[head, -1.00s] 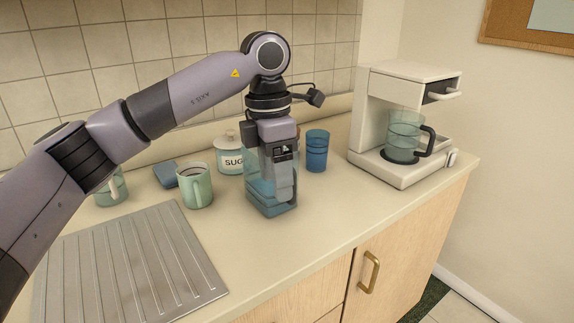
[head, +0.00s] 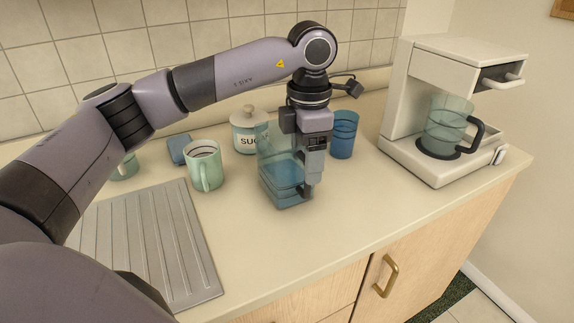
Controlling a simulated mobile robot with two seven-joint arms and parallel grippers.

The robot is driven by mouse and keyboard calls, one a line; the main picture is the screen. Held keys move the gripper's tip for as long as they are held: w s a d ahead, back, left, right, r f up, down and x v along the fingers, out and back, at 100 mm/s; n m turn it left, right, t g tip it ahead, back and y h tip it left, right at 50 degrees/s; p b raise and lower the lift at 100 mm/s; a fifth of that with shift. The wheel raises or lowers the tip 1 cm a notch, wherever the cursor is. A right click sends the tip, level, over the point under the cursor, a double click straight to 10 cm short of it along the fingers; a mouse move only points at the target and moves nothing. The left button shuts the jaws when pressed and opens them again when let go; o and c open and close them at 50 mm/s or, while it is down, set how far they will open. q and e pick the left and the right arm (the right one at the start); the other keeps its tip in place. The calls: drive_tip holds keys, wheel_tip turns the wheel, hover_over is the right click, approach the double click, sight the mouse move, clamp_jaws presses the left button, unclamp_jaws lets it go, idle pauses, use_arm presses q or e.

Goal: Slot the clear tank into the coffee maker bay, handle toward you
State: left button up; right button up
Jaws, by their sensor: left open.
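The clear tank (head: 279,174), holding bluish water, stands upright on the counter near the middle of the head view. My left gripper (head: 308,188) points down at the tank's right side, open, and covers part of that side. I cannot tell whether its fingers touch the tank, and the tank's handle is not clearly visible. The white coffee maker (head: 405,103) stands at the right of the counter. A glass carafe (head: 441,125) with a black handle sits on its plate. The bay for the tank cannot be made out. My right gripper is out of view.
A blue tumbler (head: 344,136) stands close behind the gripper. A sugar jar (head: 246,132) stands behind the tank, and a green mug (head: 207,172) to its left. A ribbed drainboard (head: 150,235) lies at the front left. The counter (head: 350,200) between tank and coffee maker is clear.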

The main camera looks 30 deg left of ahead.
use_arm(q)
drive_tip(key=shift+f, duration=0.75)
drive_tip(key=c, duration=1.3)
drive_tip(key=shift+w+r, duration=0.1)
drive_tip(key=shift+r, duration=0.1)
